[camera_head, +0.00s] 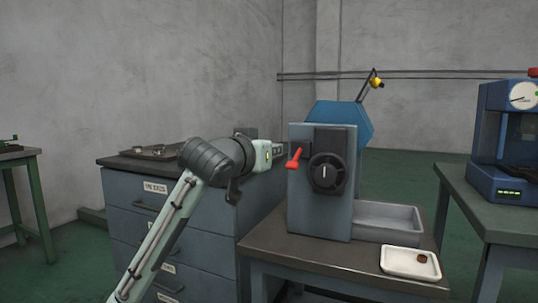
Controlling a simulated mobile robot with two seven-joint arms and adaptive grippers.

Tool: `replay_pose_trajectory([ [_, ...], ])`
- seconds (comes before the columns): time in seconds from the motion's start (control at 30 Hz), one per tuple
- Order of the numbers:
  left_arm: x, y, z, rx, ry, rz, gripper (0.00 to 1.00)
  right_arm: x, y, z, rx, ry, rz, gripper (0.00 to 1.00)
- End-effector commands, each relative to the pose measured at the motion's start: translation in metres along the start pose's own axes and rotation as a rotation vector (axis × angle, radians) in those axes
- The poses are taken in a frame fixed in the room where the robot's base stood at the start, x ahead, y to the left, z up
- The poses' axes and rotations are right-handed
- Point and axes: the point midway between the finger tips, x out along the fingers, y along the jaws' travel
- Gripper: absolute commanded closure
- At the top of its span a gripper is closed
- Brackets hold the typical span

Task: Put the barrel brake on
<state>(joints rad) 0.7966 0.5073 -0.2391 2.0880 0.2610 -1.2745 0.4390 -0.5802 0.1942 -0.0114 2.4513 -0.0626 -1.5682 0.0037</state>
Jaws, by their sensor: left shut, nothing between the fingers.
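A blue many-sided barrel (340,118) stands behind a grey-blue machine housing (308,215) on a bench. A short red lever (294,159), which looks like the brake handle, sits on the housing's upper left front, tilted with its upper end to the right. A round black dial (327,173) with an upright white mark is right of it. My left gripper (279,151) is shut and empty, just left of the red lever. Its fingertips are small in view, and I cannot tell whether they touch the lever. My right gripper is not in view.
A white tray (398,262) with a small brown piece lies on the bench's front right. A grey bin (400,218) sits right of the housing. A drawer cabinet (135,205) stands behind my left arm. A blue gauge machine (510,150) is on the right table.

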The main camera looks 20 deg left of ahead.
Motion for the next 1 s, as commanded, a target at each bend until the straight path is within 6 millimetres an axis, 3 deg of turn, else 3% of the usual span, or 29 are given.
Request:
replay_pose_trajectory([
  [0.23,-0.021,0.000,0.006,-0.001,0.000,0.001,1.00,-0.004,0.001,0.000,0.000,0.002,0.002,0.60],
  [0.77,-0.021,0.000,0.010,-0.001,-0.008,0.000,1.00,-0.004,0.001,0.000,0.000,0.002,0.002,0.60],
  [0.87,-0.015,-0.001,0.035,0.002,-0.052,-0.005,1.00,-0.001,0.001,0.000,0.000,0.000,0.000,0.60],
  [0.97,-0.007,-0.003,0.088,0.007,-0.145,-0.013,1.00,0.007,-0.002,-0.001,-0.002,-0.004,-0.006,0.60],
  [1.0,-0.005,-0.005,0.117,0.011,-0.193,-0.019,1.00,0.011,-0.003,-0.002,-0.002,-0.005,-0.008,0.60],
])
